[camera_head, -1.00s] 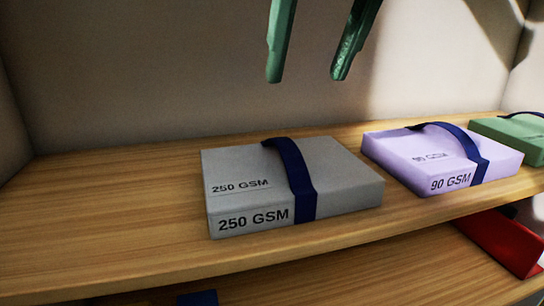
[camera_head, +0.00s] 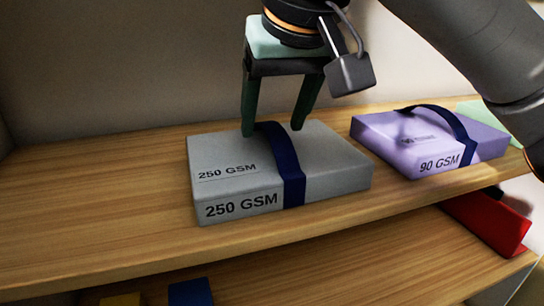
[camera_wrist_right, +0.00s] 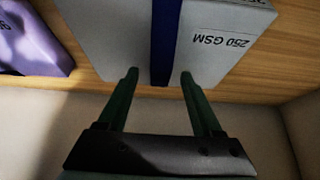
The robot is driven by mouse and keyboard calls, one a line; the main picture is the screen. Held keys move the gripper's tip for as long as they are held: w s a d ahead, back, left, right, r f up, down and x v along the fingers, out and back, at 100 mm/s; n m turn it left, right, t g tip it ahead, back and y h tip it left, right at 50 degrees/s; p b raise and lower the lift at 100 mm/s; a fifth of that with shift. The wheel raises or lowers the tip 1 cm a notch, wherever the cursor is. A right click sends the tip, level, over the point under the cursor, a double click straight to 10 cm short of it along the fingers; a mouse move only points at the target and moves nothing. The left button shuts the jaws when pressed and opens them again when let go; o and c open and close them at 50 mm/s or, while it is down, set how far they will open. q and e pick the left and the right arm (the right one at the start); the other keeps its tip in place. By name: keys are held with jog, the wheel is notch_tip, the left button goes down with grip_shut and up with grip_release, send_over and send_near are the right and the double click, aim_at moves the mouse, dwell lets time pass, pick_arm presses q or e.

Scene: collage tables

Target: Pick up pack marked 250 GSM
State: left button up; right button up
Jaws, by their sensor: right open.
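The grey pack marked 250 GSM (camera_head: 335,175) lies flat on the wooden shelf, with a dark blue strap (camera_head: 286,165) looped over its top. My right gripper (camera_head: 272,131) is open above the pack's back part, its green fingers on either side of the strap. In the right wrist view the gripper (camera_wrist_right: 160,76) points at the pack (camera_wrist_right: 110,30), with the strap (camera_wrist_right: 165,40) between the fingertips. Whether the fingertips touch the pack I cannot tell. My left gripper is not in view.
A purple pack marked 90 GSM (camera_head: 385,140) with a blue strap lies to the right. A green pack (camera_head: 485,114) is partly hidden behind my right arm. A red item (camera_head: 490,222) is on the lower shelf. The upper shelf (camera_head: 90,195) is clear at left.

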jog(key=shift+w+a+f, duration=0.1)
jog(key=shift+w+f, duration=0.05)
jog(key=shift+f, duration=0.15)
jog(key=shift+c, duration=0.3)
grip_shut()
dwell(0.8)
jog(key=shift+r, duration=0.15)
